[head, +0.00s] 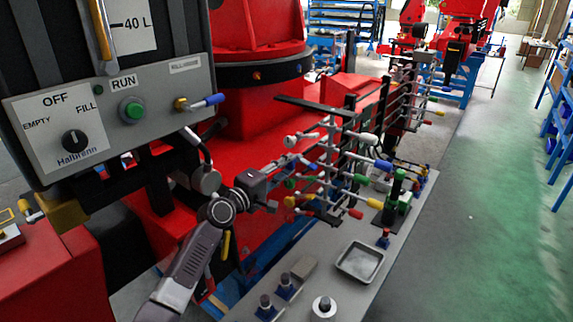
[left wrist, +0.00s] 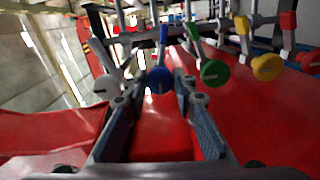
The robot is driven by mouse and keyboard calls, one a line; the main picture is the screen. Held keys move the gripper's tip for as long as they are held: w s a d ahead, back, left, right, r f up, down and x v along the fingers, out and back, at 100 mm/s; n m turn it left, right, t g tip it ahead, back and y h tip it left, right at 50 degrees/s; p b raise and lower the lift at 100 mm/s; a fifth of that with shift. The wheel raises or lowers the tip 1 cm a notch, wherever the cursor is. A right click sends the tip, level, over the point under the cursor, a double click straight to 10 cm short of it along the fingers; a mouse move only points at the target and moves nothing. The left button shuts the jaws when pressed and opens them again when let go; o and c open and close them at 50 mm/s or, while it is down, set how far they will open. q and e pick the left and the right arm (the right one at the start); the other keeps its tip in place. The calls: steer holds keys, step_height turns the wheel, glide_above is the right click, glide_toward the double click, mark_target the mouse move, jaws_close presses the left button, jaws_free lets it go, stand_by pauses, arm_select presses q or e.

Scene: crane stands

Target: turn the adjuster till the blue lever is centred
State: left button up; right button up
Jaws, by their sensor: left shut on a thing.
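The crane stand (head: 328,165) carries rows of rods with coloured ends. On its right side the blue lever (head: 383,165) sticks out below a white one and above green and yellow ones. My left gripper (head: 282,174) is at the stand's left side. In the left wrist view a round blue adjuster knob (left wrist: 159,80) sits between the fingertips of my left gripper (left wrist: 157,90), which is shut on it. In the head view this knob is hidden by the gripper. My right gripper is in neither view.
White (left wrist: 106,86), green (left wrist: 214,72) and yellow (left wrist: 267,67) knobs flank the blue one closely. A grey tray (head: 360,262) and small blocks lie on the bench in front. A control panel (head: 110,120) hangs at the left. The green floor at right is clear.

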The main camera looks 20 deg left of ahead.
arm_select(q)
steer(key=shift+f+n, duration=0.1)
steer(key=shift+n, duration=0.4)
steer(key=o, duration=1.2)
steer(key=shift+a, duration=0.1)
steer(key=shift+c, duration=0.2)
steer(key=shift+s, duration=0.2)
steer(key=v, duration=1.1)
steer(key=shift+s+a, duration=0.15)
steer(key=shift+s, duration=0.25)
